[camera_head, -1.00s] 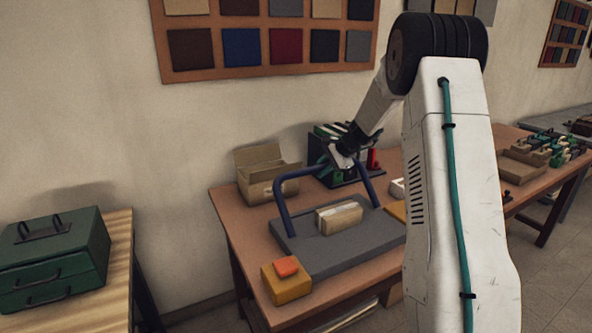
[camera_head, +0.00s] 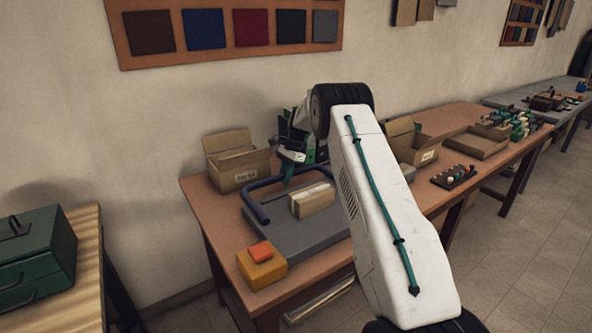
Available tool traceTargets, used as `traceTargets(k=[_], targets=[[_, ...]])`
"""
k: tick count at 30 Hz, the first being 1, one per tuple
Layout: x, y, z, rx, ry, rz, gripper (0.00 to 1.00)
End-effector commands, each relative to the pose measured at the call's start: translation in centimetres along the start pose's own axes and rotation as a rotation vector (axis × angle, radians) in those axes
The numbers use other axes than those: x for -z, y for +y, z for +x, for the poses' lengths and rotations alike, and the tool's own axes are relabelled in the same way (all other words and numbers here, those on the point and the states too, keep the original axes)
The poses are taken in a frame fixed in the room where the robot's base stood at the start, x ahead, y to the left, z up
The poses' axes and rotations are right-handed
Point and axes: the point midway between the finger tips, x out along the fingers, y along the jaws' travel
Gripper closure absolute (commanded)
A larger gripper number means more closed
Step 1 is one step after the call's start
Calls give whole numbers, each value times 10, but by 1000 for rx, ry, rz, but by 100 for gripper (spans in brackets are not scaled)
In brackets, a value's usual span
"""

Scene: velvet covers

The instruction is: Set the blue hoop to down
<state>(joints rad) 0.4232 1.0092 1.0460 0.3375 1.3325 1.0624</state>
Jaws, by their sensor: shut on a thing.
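The blue hoop (camera_head: 262,188) is a bent bar hinged on a grey base plate (camera_head: 318,237) on the brown workbench. It now leans low over the back left of the plate, well down from upright. My gripper (camera_head: 288,170) is at the hoop's top bar, toward its right part, and is shut on it. The fingertips are small here and partly hidden by the gripper body. My white arm hides the right side of the plate and the hoop's right end.
A cardboard-wrapped block (camera_head: 312,200) sits on the plate. A yellow block with an orange button (camera_head: 261,252) stands at the front left. An open cardboard box (camera_head: 236,163) is at the back left, another (camera_head: 412,146) beyond my arm. A green toolbox (camera_head: 38,250) stands on a separate table.

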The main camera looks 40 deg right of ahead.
Motion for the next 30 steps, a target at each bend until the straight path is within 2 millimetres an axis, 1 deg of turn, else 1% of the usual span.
traceTargets(k=[1,6,19,20,21,22,30], targets=[[-3,-1,6,-4,-1,-5,100],[-8,-4,13,-5,0,-13,100],[-10,-4,17,-8,-1,-15,100],[-10,-4,17,-8,-1,-15,68],[-10,-4,17,-8,-1,-15,57],[-10,-4,17,-8,-1,-15,55],[-8,-4,13,-4,-1,-13,55]])
